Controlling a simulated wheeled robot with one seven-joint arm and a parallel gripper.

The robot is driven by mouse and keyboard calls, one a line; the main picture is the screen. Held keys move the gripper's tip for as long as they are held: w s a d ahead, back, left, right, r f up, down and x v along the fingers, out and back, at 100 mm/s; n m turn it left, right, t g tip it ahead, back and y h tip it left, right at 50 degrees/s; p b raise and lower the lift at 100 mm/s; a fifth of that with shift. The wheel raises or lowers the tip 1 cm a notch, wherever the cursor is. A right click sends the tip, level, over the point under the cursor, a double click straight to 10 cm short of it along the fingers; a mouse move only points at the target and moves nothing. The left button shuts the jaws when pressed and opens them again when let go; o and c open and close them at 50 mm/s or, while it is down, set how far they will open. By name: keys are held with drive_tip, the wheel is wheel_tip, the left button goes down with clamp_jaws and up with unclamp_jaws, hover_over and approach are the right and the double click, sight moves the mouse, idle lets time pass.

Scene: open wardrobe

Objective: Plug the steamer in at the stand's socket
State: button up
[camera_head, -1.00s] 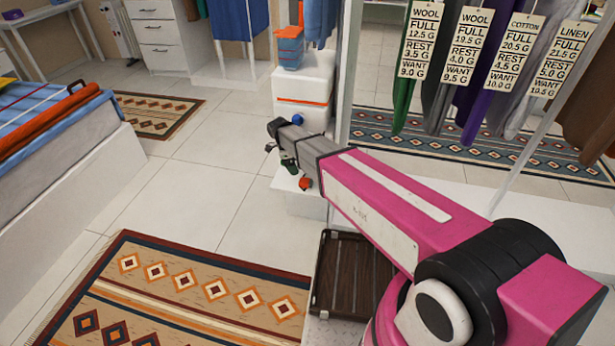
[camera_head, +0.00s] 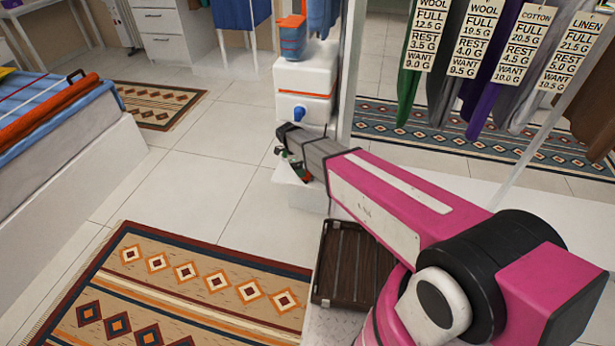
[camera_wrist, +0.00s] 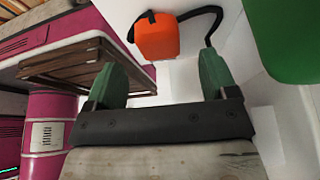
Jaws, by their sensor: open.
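My gripper (camera_wrist: 165,78) is open, its two green fingers apart with nothing between them in the wrist view. An orange block (camera_wrist: 158,38) with a black cord (camera_wrist: 206,18) lies just beyond the fingertips on a white surface; it looks like the plug, but I cannot be sure. In the head view my gripper (camera_head: 298,172) is low in front of a white unit (camera_head: 300,76) with an orange band and a blue knob (camera_head: 299,113). My wrist hides much of what is around the fingers. I cannot make out the socket or clearly identify the steamer.
A brown slatted tray (camera_head: 352,262) lies below my arm, and its slats show in the wrist view (camera_wrist: 75,68). Tagged garments (camera_head: 480,75) hang at right. A blue and orange container (camera_head: 292,38) tops the white unit. A green surface (camera_wrist: 285,40) is close at upper right.

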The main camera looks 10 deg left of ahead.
drive_tip(key=x, duration=0.3)
drive_tip(key=shift+d+f, duration=0.1)
drive_tip(key=shift+f, duration=0.2)
drive_tip(key=shift+c, duration=0.4)
drive_tip(key=c, duration=0.9)
drive_tip(key=shift+r, duration=0.1)
